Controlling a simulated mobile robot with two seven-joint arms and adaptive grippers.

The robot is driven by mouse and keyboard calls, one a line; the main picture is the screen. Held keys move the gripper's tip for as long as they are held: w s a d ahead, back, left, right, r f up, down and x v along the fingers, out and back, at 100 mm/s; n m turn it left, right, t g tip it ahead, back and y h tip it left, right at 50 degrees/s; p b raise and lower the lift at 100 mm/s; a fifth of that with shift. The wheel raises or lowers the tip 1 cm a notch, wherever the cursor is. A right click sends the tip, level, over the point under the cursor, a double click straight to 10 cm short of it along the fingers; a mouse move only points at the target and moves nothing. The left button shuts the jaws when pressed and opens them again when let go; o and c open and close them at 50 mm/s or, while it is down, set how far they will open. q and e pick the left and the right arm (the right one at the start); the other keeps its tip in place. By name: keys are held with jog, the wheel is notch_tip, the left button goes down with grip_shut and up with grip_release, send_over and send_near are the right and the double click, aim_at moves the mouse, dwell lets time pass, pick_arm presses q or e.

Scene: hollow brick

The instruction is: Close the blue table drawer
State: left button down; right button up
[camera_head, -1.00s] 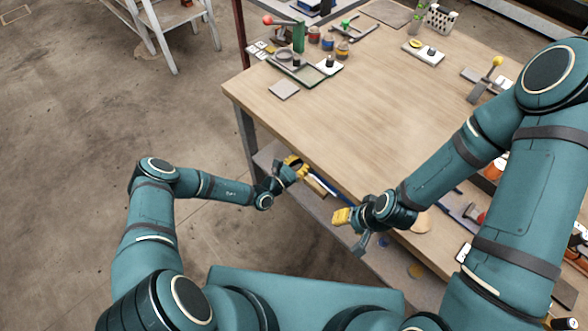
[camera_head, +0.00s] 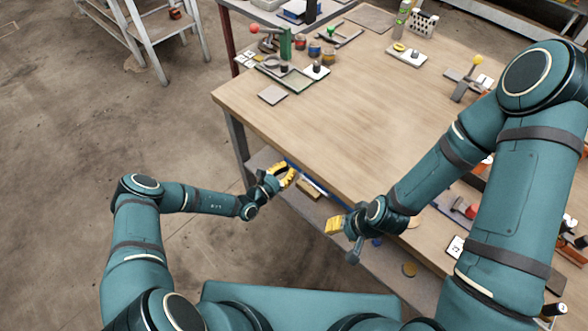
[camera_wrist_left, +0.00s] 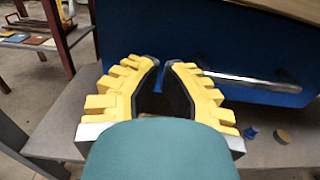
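The blue drawer (camera_wrist_left: 200,45) fills much of the left wrist view, with a long silver handle (camera_wrist_left: 250,81) across its front. In the head view only a thin blue strip of the drawer (camera_head: 310,181) shows under the table's near edge; how far out it stands is unclear. My left gripper (camera_head: 290,174) is beside this strip, with its yellow fingers apart and empty. In the left wrist view its fingertips (camera_wrist_left: 160,62) face the drawer front, left of the handle; contact cannot be judged. My right gripper (camera_head: 330,226) hangs near the table edge, seen side-on.
The wooden table (camera_head: 310,120) has a broad clear middle, with tools and small parts towards its far and right sides. A grey lower shelf (camera_head: 330,212) below it holds a few small objects. Open floor (camera_head: 90,120) lies to the left.

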pick_arm(q)
jog(key=p+v, duration=0.1)
jog(key=v, duration=0.9)
jog(key=shift+a, duration=0.2)
jog(key=shift+s, duration=0.1)
jog(key=s+d+r+m+g+h, duration=0.1)
jog(key=s+d+m+g, duration=0.3)
jog(key=s+m+g, duration=0.35)
jog(key=s+d+r+m+g, duration=0.2)
jog(key=s+d+m+g, duration=0.3)
jog(key=s+m+g, duration=0.25)
jog(key=s+a+r+m+g+y, duration=0.1)
jog(key=s+a+r+m+y, duration=0.1)
jog(key=s+a+m+y, duration=0.35)
jog(key=w+r+m+t+y, duration=0.2)
jog(key=w+r+m+t, duration=0.1)
jog(key=r+m, duration=0.3)
jog(key=shift+w+t+y, duration=0.3)
jog(key=shift+w+y, duration=0.05)
jog(key=shift+w, duration=0.35)
jog(key=shift+a+r, duration=0.1)
